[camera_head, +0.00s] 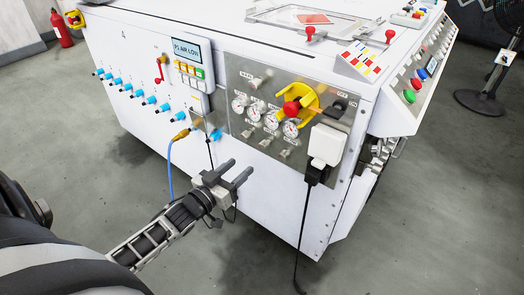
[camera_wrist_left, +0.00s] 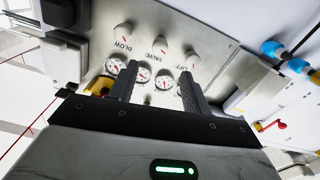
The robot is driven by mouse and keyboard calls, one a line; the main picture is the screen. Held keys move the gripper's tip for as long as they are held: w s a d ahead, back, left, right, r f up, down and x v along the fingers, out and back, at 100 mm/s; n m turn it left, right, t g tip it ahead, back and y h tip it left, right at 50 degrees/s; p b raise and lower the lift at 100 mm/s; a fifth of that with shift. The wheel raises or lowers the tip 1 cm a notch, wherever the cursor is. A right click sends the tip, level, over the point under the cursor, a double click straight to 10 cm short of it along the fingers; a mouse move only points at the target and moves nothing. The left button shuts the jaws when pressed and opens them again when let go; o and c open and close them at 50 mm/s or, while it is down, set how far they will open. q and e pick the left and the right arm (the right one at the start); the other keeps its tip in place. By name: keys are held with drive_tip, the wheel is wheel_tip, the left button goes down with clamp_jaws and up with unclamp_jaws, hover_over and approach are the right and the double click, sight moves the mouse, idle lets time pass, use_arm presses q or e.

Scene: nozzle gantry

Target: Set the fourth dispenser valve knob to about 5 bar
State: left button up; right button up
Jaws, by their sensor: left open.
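A steel panel (camera_head: 235,75) on the white machine carries small gauges (camera_head: 271,121) with a row of grey knobs below. In the left wrist view, which is turned round, three pale knobs show above the gauges (camera_wrist_left: 142,74). The middle knob (camera_wrist_left: 160,47) has the word VALVE near it, between knobs near BLOW (camera_wrist_left: 125,32) and LIFT (camera_wrist_left: 192,58). Red pointer marks show on the knobs; I cannot read the bar values. My left gripper (camera_head: 238,168) is open and empty, in front of the panel's lower edge. Its fingers (camera_wrist_left: 157,72) overlap the gauges in the wrist view, apart from the knobs.
A red button with a yellow guard (camera_head: 291,108) and a white plug box (camera_head: 326,145) with a hanging black cable stand right of the gauges. Blue fittings (camera_head: 148,100) line the left of the face, with a blue hose (camera_head: 171,170) below. Open floor lies in front.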

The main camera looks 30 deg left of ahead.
sight(261, 148)
use_arm(q)
drive_tip(key=w, duration=0.3)
drive_tip(key=w+b, duration=0.1)
drive_tip(key=w, duration=0.2)
drive_tip(key=w+b, duration=0.1)
drive_tip(key=w, duration=0.3)
drive_tip(key=shift+d+f, duration=0.1)
drive_tip(key=shift+d, duration=0.3)
drive_tip(key=shift+w, duration=0.5)
use_arm(e)
drive_tip(key=shift+w+a+t+y, duration=0.3)
drive_tip(key=shift+w+a+t, duration=0.1)
drive_tip(key=shift+a, duration=0.1)
use_arm(q)
drive_tip(key=c, duration=1)
use_arm(e)
drive_tip(key=shift+s+f, duration=0.1)
drive_tip(key=shift+s, duration=0.1)
